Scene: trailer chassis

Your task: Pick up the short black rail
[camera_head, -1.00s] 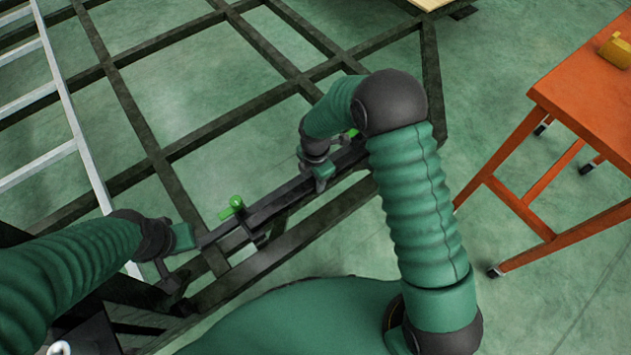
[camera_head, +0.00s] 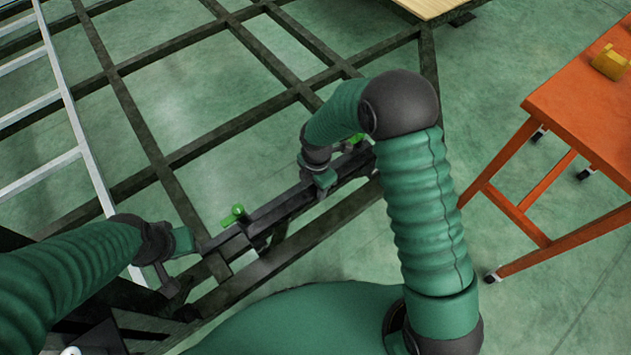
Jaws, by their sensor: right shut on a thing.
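The short black rail (camera_head: 285,210) lies diagonally along the near edge of the dark chassis frame. My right gripper (camera_head: 326,186) is shut on the rail toward its upper right end; my arm hides part of that end. My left gripper (camera_head: 184,246) is at the rail's lower left end. Its fingers are partly hidden, and I cannot tell whether it touches the rail. A green clamp (camera_head: 236,214) stands beside the rail's middle, and another green piece (camera_head: 355,139) shows behind my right gripper.
The dark chassis grid (camera_head: 150,150) fills the left and centre, with a pale ladder-like frame (camera_head: 75,130) at left. An orange table (camera_head: 585,105) with a yellow object (camera_head: 609,64) stands at right. A wooden board (camera_head: 427,7) is at the top. Green floor is open between chassis and table.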

